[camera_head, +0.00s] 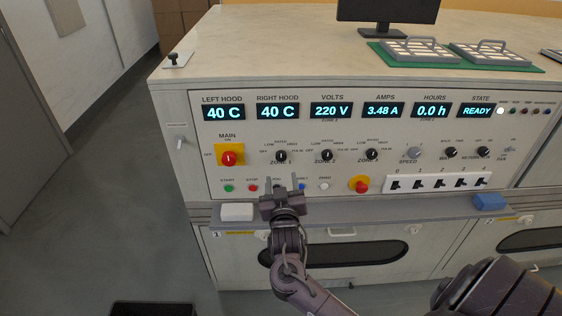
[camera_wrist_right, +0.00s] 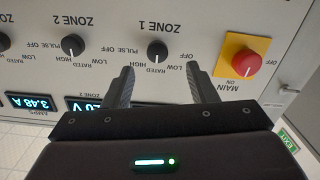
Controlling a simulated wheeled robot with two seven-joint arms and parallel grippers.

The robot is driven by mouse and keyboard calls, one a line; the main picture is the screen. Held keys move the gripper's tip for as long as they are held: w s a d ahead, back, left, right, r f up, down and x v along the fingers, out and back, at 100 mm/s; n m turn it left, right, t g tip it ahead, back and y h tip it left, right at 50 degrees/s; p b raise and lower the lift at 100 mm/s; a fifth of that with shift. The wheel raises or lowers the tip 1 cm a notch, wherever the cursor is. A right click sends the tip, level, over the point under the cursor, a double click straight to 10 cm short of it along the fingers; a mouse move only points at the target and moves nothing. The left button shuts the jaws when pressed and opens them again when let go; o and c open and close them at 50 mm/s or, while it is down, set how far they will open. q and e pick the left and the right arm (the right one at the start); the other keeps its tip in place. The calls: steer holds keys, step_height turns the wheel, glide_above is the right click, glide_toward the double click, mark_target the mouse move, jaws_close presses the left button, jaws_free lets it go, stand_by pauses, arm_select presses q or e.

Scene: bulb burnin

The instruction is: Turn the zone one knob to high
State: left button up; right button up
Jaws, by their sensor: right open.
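The zone 1 knob (camera_head: 281,156) is a small round black knob on the pale control panel, under the 40 C right hood display. In the right wrist view, which shows the panel upside down, the zone 1 knob (camera_wrist_right: 157,50) lies just beyond the gap between my fingertips. My right gripper (camera_head: 283,188) is open and empty, below the knob in the head view; it also shows in the wrist view (camera_wrist_right: 160,74). My left gripper is not in view.
The red main switch (camera_head: 229,158) on its yellow plate is left of the knob. The zone 2 knob (camera_head: 327,155) is to its right. A ledge (camera_head: 350,212) runs below the panel, bearing a white block (camera_head: 237,212) and a blue block (camera_head: 490,202).

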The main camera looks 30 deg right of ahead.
mark_target(281, 158)
steer(key=x, duration=0.4)
steer(key=r+p+x, duration=0.1)
steer(key=x, duration=0.2)
steer(key=shift+d+r, duration=0.1)
steer(key=shift+w+d, duration=0.3)
steer(key=shift+w, duration=0.1)
steer(key=c, duration=1)
